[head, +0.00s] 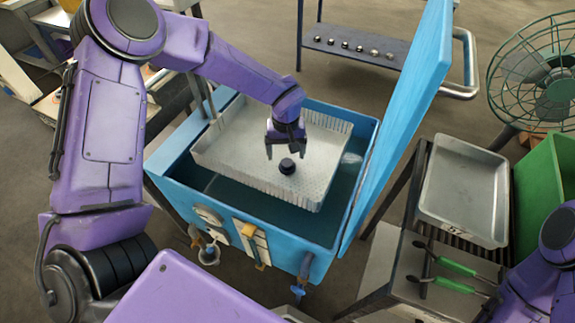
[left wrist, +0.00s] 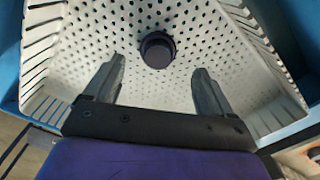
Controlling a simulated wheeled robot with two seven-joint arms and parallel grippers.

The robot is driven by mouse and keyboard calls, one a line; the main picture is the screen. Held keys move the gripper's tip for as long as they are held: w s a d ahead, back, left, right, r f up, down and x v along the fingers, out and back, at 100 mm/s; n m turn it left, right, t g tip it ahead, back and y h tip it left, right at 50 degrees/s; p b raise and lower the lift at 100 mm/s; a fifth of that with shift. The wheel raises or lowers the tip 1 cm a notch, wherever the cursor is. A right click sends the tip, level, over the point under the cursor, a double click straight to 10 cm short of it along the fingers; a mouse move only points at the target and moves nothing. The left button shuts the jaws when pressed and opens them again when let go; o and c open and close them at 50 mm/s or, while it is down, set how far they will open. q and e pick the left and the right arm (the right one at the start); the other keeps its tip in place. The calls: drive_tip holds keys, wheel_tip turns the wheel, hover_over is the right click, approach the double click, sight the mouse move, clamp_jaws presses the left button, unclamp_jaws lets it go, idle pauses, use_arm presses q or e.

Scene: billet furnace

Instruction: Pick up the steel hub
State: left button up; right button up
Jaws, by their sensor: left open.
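The steel hub (head: 287,166) is a small dark round piece with a wider lower flange. It sits on the floor of a pale perforated basket (head: 240,168) inside a blue open tank. My left gripper (head: 287,152) is above the hub, inside the basket, with its fingers pointing down. In the left wrist view the hub (left wrist: 157,50) lies ahead of the two spread fingertips (left wrist: 158,75), roughly centred between them and apart from both. The left gripper is open and empty. My right arm shows only in part at the lower right of the head view; its gripper is out of view.
The blue tank (head: 222,227) has a raised lid (head: 405,120) on its right side. Basket walls surround the gripper. A metal tray (head: 463,190) and green-handled tools (head: 455,266) are on the right. A green fan (head: 545,75) and a rack with small parts (head: 355,48) stand behind.

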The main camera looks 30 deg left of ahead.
sight(287, 162)
use_arm(q)
drive_tip(key=f, duration=0.2)
drive_tip(key=f+p, duration=0.1)
drive_tip(key=f, duration=0.2)
drive_tip(key=shift+w+d+f, duration=0.1)
drive_tip(key=shift+d+f, duration=0.1)
drive_tip(key=shift+f, duration=0.05)
drive_tip(key=shift+r, duration=0.1)
drive_tip(key=c, duration=1.5)
